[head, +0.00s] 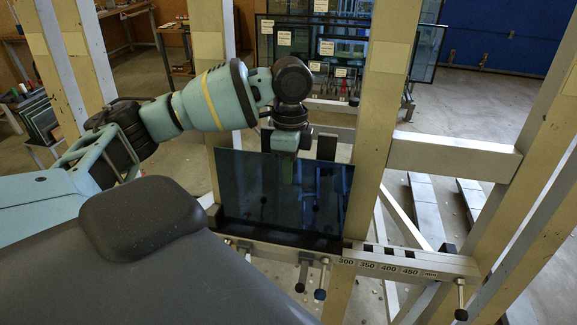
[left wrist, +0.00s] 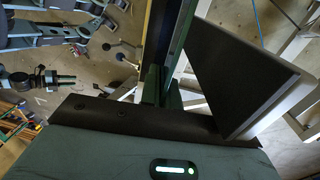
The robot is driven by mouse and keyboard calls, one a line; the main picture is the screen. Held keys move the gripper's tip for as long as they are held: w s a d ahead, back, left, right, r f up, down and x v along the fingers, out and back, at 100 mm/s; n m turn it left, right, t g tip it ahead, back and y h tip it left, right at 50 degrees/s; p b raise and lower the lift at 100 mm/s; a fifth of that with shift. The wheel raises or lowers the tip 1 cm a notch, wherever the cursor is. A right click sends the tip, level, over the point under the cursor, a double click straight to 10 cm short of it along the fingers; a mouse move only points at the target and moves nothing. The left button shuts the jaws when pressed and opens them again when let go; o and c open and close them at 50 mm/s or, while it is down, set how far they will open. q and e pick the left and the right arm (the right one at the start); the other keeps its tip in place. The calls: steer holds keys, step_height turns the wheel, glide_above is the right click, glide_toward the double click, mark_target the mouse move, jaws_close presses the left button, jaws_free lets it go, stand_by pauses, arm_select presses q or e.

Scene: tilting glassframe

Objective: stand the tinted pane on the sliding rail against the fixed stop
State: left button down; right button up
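The tinted pane (head: 320,195) is a dark blue, see-through sheet. It stands close to upright in the wooden frame, its lower edge at the sliding rail (head: 408,270), which is marked with numbers. My left gripper (head: 285,172) reaches down over the pane's top edge, with one finger showing on the near face. In the left wrist view the fingers (left wrist: 162,92) close about the thin pane edge (left wrist: 181,35). Contact along the pane's lower edge is too dark to judge. I cannot tell which part is the fixed stop. My right gripper is not in view.
Pale posts stand left (head: 205,60) and right (head: 385,75) of the pane. A crossbar (head: 452,157) extends right. Clamp handles (head: 321,280) hang below the rail. Labelled panes (head: 330,45) stand behind. A dark slanted panel (left wrist: 240,65) lies beside the fingers in the wrist view.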

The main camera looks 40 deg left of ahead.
arm_select(q)
steer(key=shift+f, duration=0.3)
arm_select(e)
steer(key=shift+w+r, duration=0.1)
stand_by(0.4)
arm_select(q)
steer(key=c, duration=1.6)
jaws_free()
steer(key=shift+o, duration=0.2)
steer(key=shift+f, duration=0.1)
